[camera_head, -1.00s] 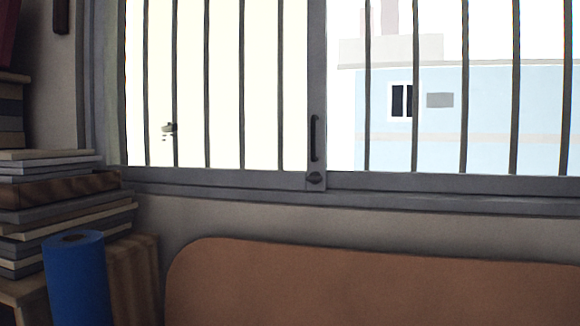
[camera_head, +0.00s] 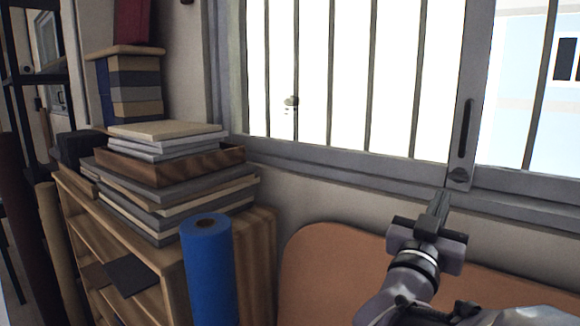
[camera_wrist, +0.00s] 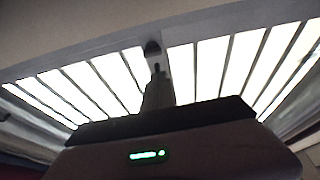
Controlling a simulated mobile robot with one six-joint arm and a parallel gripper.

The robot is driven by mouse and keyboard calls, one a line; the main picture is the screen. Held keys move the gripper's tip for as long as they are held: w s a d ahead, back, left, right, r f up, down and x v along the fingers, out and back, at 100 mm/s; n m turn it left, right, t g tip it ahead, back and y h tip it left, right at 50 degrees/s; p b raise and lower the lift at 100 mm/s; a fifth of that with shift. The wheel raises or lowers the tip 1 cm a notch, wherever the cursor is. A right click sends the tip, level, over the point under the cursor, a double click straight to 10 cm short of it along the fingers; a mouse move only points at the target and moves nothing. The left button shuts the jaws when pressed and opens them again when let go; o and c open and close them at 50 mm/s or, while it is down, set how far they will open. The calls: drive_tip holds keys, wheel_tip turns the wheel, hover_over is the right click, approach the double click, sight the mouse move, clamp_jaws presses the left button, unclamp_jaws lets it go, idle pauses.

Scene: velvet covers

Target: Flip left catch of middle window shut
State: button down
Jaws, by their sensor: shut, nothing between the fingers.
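The barred window has a grey frame (camera_head: 330,162) in the head view. On its upright middle stile is a long dark handle (camera_head: 464,128), with a small dark catch (camera_head: 459,175) at the foot of the stile. My gripper (camera_head: 440,203) is shut and empty, its tip pointing up, just below and left of the catch in the picture. In the wrist view, my gripper (camera_wrist: 157,74) points at a small dark rounded piece (camera_wrist: 152,47) on the frame, which looks like the catch. A small gap shows between them. I cannot tell the catch's setting.
A brown padded headrest or board (camera_head: 310,265) stands below the window, behind my arm. A blue roll (camera_head: 208,270) and a wooden shelf (camera_head: 255,250) with stacked boards (camera_head: 165,195) stand at left.

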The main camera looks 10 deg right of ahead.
sight(459, 177)
drive_tip(key=p+x, duration=0.2)
drive_tip(key=x, duration=0.8)
drive_tip(key=shift+a, duration=0.1)
